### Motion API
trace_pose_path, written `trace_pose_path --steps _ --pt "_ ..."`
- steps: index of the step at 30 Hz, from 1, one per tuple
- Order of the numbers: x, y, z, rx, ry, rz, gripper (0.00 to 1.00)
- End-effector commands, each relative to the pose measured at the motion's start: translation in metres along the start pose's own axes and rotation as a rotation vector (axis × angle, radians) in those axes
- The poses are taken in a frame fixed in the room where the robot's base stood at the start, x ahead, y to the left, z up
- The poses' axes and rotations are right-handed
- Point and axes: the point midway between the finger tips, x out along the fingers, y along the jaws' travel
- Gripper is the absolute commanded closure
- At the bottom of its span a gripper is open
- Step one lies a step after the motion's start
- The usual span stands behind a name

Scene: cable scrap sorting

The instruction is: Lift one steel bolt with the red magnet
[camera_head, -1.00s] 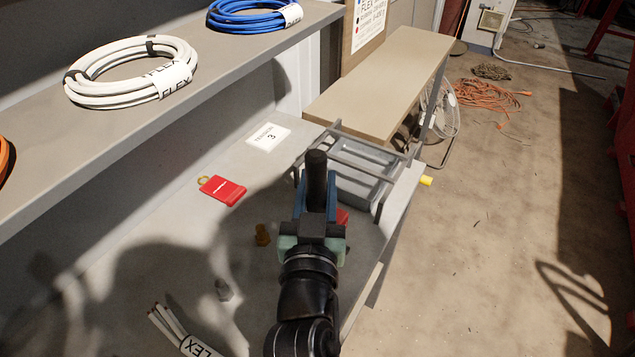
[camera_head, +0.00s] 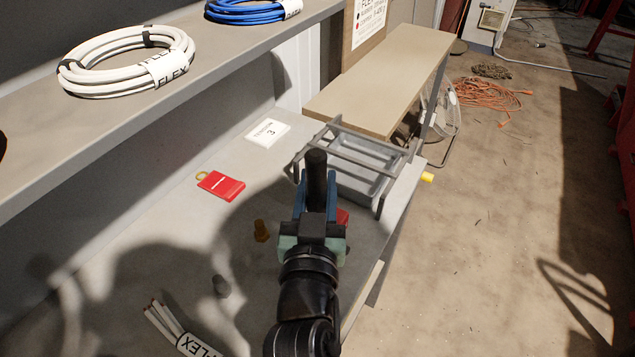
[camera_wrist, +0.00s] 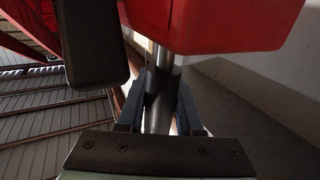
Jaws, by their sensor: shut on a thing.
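My gripper (camera_head: 316,212) is shut on a dark upright handle (camera_head: 316,180) above the grey bench. A bit of red (camera_head: 342,217) shows beside the fingers in the head view. In the wrist view, my gripper (camera_wrist: 160,110) has its fingers on either side of the dark handle, and a steel rod joins it to a large red block (camera_wrist: 220,20), which looks like the red magnet. No bolt is visible on the magnet.
A grey metal tray (camera_head: 384,203) with a bar frame stands beyond the gripper. A red tag (camera_head: 221,186) and a white card (camera_head: 267,133) lie on the bench. White cable ends (camera_head: 190,342) lie in front. A shelf with a white coil (camera_head: 125,62) overhangs the left.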

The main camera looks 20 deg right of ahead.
Motion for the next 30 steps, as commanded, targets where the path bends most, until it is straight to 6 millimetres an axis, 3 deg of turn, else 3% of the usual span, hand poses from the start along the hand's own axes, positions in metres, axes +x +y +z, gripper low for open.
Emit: trace_pose_path --steps 1,30 --pt "-0.0001 -0.0005 -0.0067 0.002 0.014 -0.002 1.0" --pt "-0.0001 -0.0005 -0.0003 0.003 0.014 -0.002 1.0"
